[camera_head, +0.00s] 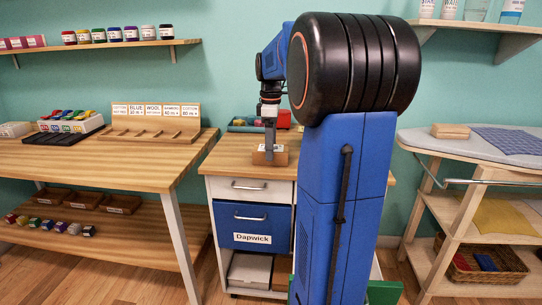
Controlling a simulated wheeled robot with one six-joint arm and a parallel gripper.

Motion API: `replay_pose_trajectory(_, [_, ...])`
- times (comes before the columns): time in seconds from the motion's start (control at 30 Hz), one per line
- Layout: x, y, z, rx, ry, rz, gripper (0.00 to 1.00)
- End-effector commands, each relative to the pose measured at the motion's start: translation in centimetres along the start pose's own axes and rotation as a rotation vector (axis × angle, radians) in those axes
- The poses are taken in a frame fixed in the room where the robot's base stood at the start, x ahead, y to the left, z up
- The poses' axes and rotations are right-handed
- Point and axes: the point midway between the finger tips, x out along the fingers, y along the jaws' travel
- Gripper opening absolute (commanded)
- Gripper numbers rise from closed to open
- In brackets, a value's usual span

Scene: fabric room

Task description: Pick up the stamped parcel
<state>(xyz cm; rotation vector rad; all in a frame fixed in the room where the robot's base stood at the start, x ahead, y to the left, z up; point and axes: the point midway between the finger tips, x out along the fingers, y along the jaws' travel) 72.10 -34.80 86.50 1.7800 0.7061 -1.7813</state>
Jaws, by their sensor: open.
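A small brown block-like item (280,156) sits on the wooden top of the drawer cabinet in the middle. It may be the parcel, but it is too small to make out a stamp. My gripper (269,150) points straight down at it, with its fingertips at or just in front of the item. The gripper is open; I cannot tell whether the fingers touch the item or straddle it. Part of the item is hidden by the fingers.
A wooden worktable (110,155) stands left. An ironing board (420,142) with a tan block (451,131) and folded blue cloth (510,140) stands right.

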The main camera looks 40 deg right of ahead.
Motion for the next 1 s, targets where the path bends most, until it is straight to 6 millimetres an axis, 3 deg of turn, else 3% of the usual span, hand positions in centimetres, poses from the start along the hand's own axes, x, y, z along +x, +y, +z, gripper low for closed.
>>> replay_pose_trajectory(0.17, [1.6,-0.1,0.0,0.000,0.000,-0.001,0.78])
replay_pose_trajectory(0.43, [1.8,0.0,0.0,0.000,0.000,0.001,0.78])
replay_pose_trajectory(0.63, [1.8,0.0,0.0,0.000,0.000,0.001,0.30])
replay_pose_trajectory(1.0, [1.1,0.0,0.0,0.000,0.001,0.003,0.30])
